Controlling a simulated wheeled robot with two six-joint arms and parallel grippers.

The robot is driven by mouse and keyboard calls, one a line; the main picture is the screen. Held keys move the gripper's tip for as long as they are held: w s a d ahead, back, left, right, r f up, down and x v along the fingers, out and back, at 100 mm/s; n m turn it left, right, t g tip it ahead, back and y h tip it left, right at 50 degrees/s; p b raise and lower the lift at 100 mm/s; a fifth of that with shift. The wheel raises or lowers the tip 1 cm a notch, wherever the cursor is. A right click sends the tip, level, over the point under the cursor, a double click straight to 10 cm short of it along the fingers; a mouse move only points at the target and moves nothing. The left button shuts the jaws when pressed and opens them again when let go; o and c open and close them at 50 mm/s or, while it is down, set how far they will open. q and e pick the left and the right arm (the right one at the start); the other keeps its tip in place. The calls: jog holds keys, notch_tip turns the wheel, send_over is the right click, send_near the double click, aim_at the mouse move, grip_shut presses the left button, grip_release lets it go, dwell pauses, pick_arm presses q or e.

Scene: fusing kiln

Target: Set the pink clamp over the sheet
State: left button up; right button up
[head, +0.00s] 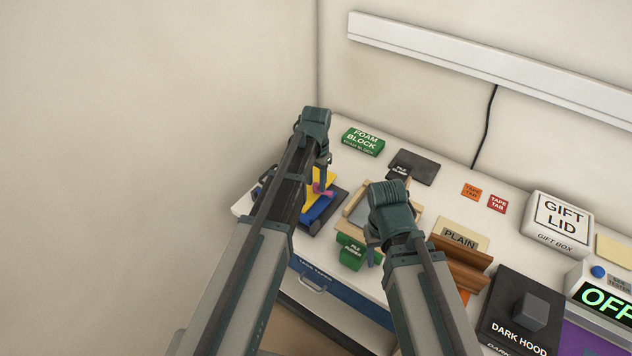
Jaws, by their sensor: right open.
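A small pink piece (326,192), likely the pink clamp, shows by a yellow and blue item (318,207) on a dark pad at the table's left end. My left gripper (325,168) points down just above the pink piece; its arm covers part of this area, and whether the jaws are open or touch it is unclear. A wooden frame (348,229) with a grey surface (363,205), possibly the sheet, lies to the right, partly behind my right arm. My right gripper (373,253) is open, pointing down at the frame's front, beside a green block (350,252).
A green foam block (362,142) and a dark plate (420,165) lie at the back.

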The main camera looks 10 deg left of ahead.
pick_arm(q)
grip_shut()
jog(key=shift+s+n, duration=0.15)
jog(key=shift+n, duration=0.25)
jog(key=shift+o, duration=1.3)
grip_release()
jog(key=shift+r, duration=0.1)
